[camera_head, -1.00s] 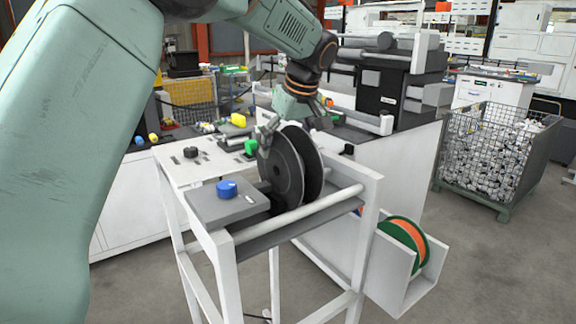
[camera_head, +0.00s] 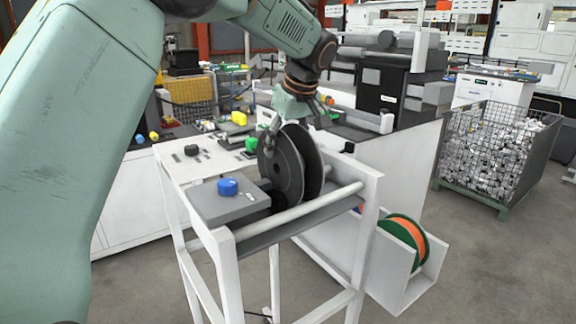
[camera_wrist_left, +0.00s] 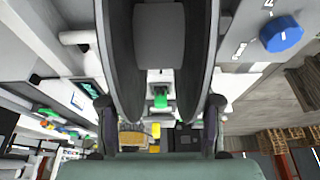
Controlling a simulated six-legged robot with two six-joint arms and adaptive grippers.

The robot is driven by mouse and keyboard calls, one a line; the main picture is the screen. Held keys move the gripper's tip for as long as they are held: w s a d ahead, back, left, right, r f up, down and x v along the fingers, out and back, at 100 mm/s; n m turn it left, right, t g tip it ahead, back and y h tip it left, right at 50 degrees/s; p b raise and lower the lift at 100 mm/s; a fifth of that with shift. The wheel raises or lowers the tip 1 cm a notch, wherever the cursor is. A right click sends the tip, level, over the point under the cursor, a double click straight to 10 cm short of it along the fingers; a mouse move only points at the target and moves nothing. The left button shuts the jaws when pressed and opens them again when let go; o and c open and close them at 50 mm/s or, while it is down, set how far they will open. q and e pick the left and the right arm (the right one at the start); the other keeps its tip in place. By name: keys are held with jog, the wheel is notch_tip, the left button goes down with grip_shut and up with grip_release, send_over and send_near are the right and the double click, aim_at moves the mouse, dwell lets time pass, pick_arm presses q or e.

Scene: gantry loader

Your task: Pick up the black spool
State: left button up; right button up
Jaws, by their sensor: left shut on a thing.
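The black spool (camera_head: 283,168) stands upright on the white frame stand (camera_head: 228,262), its two discs side by side above the stand's rails. My left gripper (camera_head: 273,132) reaches down from above at the spool's upper edge and is shut on it. In the left wrist view, the spool's discs and hub (camera_wrist_left: 158,35) fill the upper middle, with my left gripper's fingers (camera_wrist_left: 158,115) against the outer sides of the two discs. Whether the spool's lower edge touches the stand is hidden. My right gripper is not in view.
A grey box with a blue knob (camera_head: 228,187) sits on the stand beside the spool. A green and orange spool (camera_head: 405,240) rests in a white holder at lower right. A wire-mesh bin (camera_head: 497,150) stands further right. Open floor lies between them.

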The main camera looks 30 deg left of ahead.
pick_arm(q)
jog(key=shift+w+r, duration=0.1)
grip_shut()
jog(key=shift+r, duration=0.1)
